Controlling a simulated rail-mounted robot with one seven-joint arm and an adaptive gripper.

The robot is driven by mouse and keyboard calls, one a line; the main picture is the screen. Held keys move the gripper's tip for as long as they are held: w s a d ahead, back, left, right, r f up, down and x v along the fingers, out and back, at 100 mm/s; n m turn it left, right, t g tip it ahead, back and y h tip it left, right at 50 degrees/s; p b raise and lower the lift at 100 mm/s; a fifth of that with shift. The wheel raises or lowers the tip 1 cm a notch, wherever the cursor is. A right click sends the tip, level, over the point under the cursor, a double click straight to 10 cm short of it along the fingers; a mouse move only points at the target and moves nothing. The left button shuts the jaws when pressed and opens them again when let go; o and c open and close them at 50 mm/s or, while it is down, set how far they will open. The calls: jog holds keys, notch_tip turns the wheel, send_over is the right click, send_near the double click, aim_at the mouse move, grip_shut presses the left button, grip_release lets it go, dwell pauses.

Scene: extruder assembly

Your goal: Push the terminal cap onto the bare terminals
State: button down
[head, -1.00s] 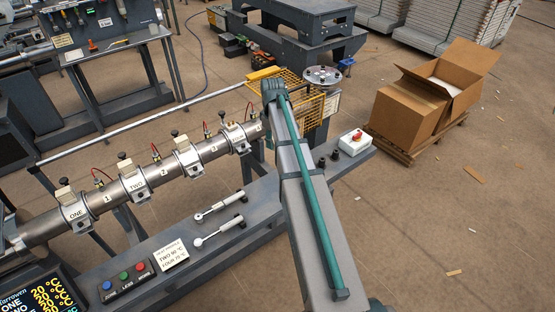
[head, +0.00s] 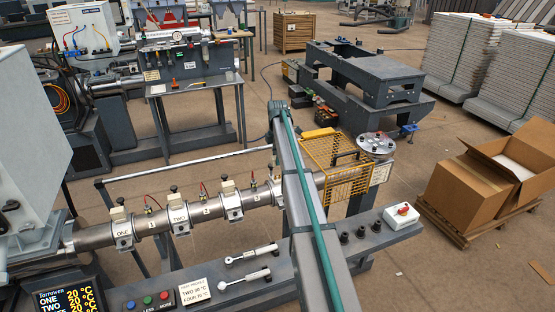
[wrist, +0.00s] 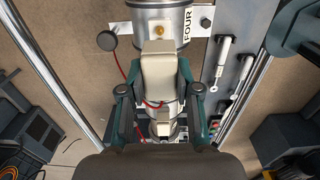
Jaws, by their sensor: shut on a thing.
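In the wrist view a beige terminal cap (wrist: 158,72) sits between the two dark green fingers of my gripper (wrist: 157,88), which is shut on it. The cap is over the metal barrel, just below the heater band marked FOUR (wrist: 187,28). A red lead shows on both sides of the cap. The bare terminals are hidden, and I cannot tell whether the cap touches them. In the head view my arm covers band FOUR and my gripper. Bands ONE (head: 122,232) and TWO (head: 180,215) carry beige caps.
Two silver-and-black handles (head: 251,255) lie on the grey bench beside the barrel. A yellow mesh guard (head: 340,170) stands at the barrel's right end. A red button box (head: 401,215) sits at the bench's right end. A long rail (head: 190,166) runs behind the barrel.

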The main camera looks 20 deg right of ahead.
dwell(0.4)
jog(key=shift+f+b, duration=0.95)
jog(key=shift+f, duration=1.95)
jog(key=shift+f+b, duration=0.35)
jog(key=shift+f, duration=0.7)
jog(key=c, duration=0.7)
grip_release()
notch_tip(320, 180, up, 12)
jog(key=shift+r, duration=0.1)
